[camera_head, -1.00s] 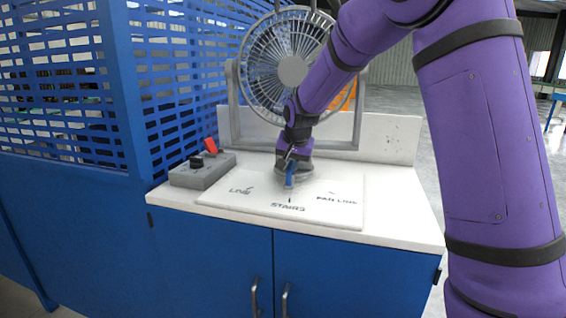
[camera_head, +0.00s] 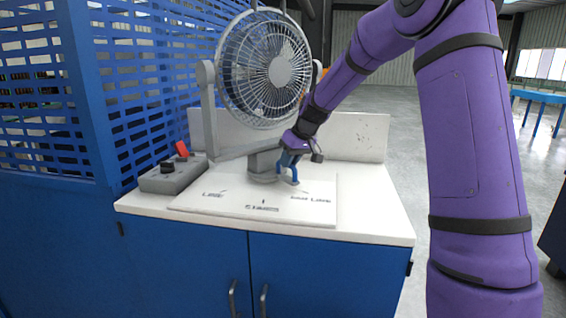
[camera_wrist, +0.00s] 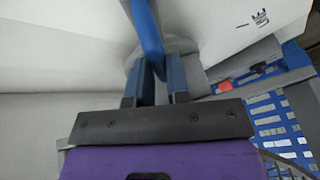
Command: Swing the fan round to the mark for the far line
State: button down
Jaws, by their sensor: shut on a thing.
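The fan (camera_head: 283,70), a round wire-caged fan in a grey yoke (camera_head: 208,110), stands on a round grey base (camera_head: 264,165) on the bench and is turned toward the right. A blue handle (camera_wrist: 148,35) sticks out from the base. My gripper (camera_head: 290,163) is shut on the handle; the fingers (camera_wrist: 158,82) show either side of it in the wrist view. The white board carries the marks LINE (camera_head: 213,194), STAIRS (camera_head: 262,208) and FAR LINE (camera_head: 311,198). The handle lies between STAIRS and FAR LINE, nearer FAR LINE; exact alignment is hidden.
A grey switch box (camera_head: 172,176) with a black knob and red switch sits at the bench's left. A blue mesh guard (camera_head: 150,75) rises behind it. A white backboard (camera_head: 358,136) stands along the back. The bench top (camera_head: 378,215) is clear at right.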

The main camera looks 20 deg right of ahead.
jog(key=shift+w+d+n, duration=0.3)
jog(key=shift+d+n, duration=0.4)
jog(key=shift+n, duration=0.1)
jog(key=c, duration=1.1)
grip_release()
jog(key=v, duration=1)
jog(key=shift+d+r, duration=0.35)
